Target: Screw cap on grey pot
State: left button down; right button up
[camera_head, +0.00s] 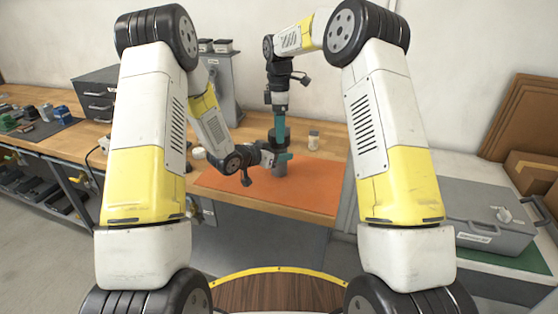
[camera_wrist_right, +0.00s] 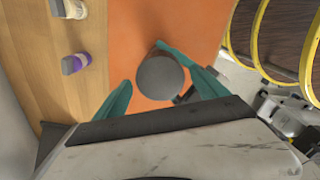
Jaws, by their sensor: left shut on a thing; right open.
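The grey pot (camera_head: 279,170) stands upright on the orange mat in the head view, shut between the teal fingers of my left gripper (camera_head: 282,158). My right gripper (camera_head: 279,138) points straight down from above, its teal fingers close over the pot. In the right wrist view a round grey top (camera_wrist_right: 160,74) lies between the open fingers of my right gripper (camera_wrist_right: 158,84), with a gap visible on the left side. I cannot tell whether this top is the cap or the pot's own surface.
The orange mat (camera_head: 320,188) lies on the wooden bench (camera_head: 150,130). A small white jar (camera_head: 313,140) stands behind it, and a pale roll (camera_head: 199,153) at its left. Two small bottles, one purple-labelled (camera_wrist_right: 75,63), show in the wrist view. The mat's right part is clear.

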jog(key=shift+f, duration=1.6)
jog(key=c, duration=1.5)
jog(key=shift+o, duration=0.2)
jog(key=m, duration=1.8)
jog(key=shift+m, duration=0.4)
jog(key=o, duration=1.6)
jog(key=shift+c, duration=0.2)
